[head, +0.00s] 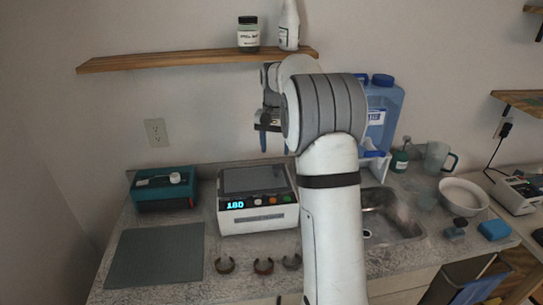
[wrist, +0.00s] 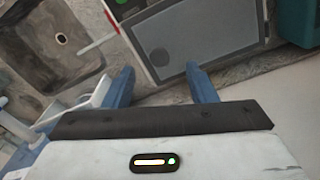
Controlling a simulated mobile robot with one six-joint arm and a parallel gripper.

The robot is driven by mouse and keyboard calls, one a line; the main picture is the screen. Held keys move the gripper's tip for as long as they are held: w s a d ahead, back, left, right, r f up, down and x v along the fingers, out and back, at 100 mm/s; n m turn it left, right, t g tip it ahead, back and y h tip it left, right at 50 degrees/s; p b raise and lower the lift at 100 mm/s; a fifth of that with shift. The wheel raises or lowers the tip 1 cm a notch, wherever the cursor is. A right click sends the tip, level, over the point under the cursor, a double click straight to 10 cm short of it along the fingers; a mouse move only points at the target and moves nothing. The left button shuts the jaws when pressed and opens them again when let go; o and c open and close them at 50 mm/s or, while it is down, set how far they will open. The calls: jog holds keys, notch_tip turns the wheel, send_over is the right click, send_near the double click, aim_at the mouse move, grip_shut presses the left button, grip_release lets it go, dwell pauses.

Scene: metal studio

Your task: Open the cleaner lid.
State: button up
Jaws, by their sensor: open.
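The cleaner (head: 258,218) is a white box on the counter with a lit display reading 180 and several coloured buttons on its front. Its grey lid (head: 252,180) lies on top and looks shut. In the wrist view the lid (wrist: 195,35) shows beyond my fingers, with a dark round mark on it. My gripper (head: 268,135) is above and behind the cleaner, near the wall. Its blue fingers are apart and empty, pointing toward the lid's edge in the wrist view (wrist: 160,78). They appear clear of the lid. My arm hides part of the counter right of the cleaner.
A teal box (head: 163,190) and a grey mat (head: 155,255) are to the left. A sink (head: 390,215) and blue jug (head: 384,110) are to the right. A wooden shelf (head: 170,61) with bottles hangs above.

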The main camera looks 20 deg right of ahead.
aim_at(276, 167)
jog(key=shift+w+d+f, duration=0.3)
jog(key=shift+w+d, duration=0.25)
jog(key=shift+w, duration=0.2)
notch_tip(276, 167, down, 8)
jog(key=shift+r+p, duration=0.2)
jog(key=shift+p, duration=0.55)
jog(key=shift+c, duration=0.2)
grip_shut()
